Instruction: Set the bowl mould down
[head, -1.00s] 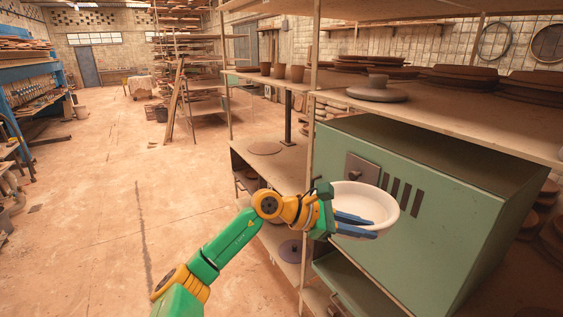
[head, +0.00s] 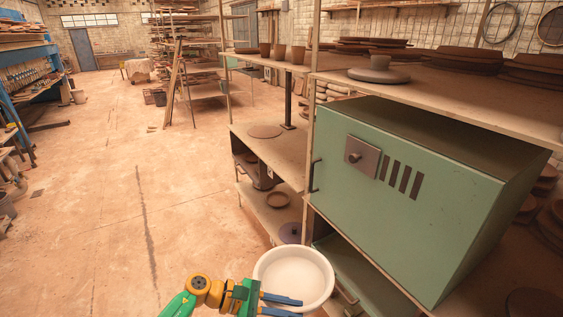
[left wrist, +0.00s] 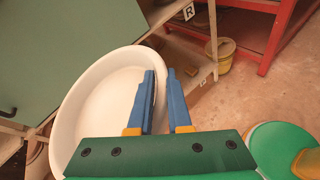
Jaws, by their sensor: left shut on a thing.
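The white bowl mould (head: 297,272) is held in the air at the bottom of the head view, in front of the shelf unit. My left gripper (head: 282,306) is shut on the near part of its rim, with one blue finger inside and one outside. In the left wrist view, the bowl mould (left wrist: 95,105) lies left of the fingers of my left gripper (left wrist: 165,85), which straddle its wall. The bowl looks empty. My right gripper is in neither view.
A green cabinet (head: 400,195) stands on the shelf unit to the right. A lower shelf (head: 262,212) holds a small brown dish (head: 278,199). The upper shelf (head: 440,88) carries brown discs and a grey lidded piece (head: 379,70). Open floor (head: 110,210) lies to the left.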

